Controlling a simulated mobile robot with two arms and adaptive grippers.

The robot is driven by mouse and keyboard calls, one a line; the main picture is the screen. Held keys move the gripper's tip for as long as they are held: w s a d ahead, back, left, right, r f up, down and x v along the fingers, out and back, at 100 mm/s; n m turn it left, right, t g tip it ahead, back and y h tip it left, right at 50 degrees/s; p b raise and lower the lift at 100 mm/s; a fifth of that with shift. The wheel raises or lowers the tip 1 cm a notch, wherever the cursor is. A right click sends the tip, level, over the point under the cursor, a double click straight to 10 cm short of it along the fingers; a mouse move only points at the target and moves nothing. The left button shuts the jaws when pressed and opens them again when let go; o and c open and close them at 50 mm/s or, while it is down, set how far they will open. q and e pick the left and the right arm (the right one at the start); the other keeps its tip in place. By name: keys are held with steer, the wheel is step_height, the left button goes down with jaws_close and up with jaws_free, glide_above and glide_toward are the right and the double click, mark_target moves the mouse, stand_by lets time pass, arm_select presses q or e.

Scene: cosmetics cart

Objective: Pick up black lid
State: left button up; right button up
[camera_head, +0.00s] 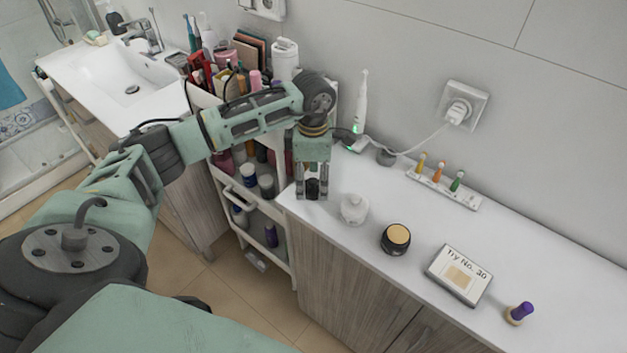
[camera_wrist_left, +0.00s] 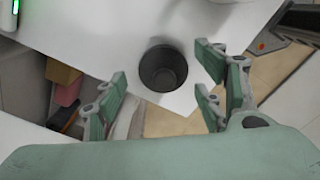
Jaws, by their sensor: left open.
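The black lid (camera_wrist_left: 163,68) shows in the left wrist view as a dark round cup shape with its hollow side facing the camera. It stands on the white counter close to the edge. In the head view the lid (camera_head: 313,188) is a small dark shape between my left gripper's fingers, partly hidden by them. My left gripper (camera_head: 312,194) points down over the counter's left end. Its fingers are open on either side of the lid, with gaps visible in the wrist view (camera_wrist_left: 163,82). My right gripper is not in view.
A white jar (camera_head: 354,208), a black jar with a tan top (camera_head: 396,238), a sample box (camera_head: 459,274) and a purple-capped item (camera_head: 520,312) stand right of the lid. A cosmetics cart (camera_head: 232,198) is just left of the counter. An electric toothbrush (camera_head: 360,105) stands behind.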

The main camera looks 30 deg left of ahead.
arm_select(q)
steer(key=shift+f, duration=0.7)
steer(key=c, duration=0.7)
steer(key=shift+c, duration=0.3)
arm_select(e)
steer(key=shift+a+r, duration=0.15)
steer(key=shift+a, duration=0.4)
arm_select(q)
steer(key=shift+r, duration=0.15)
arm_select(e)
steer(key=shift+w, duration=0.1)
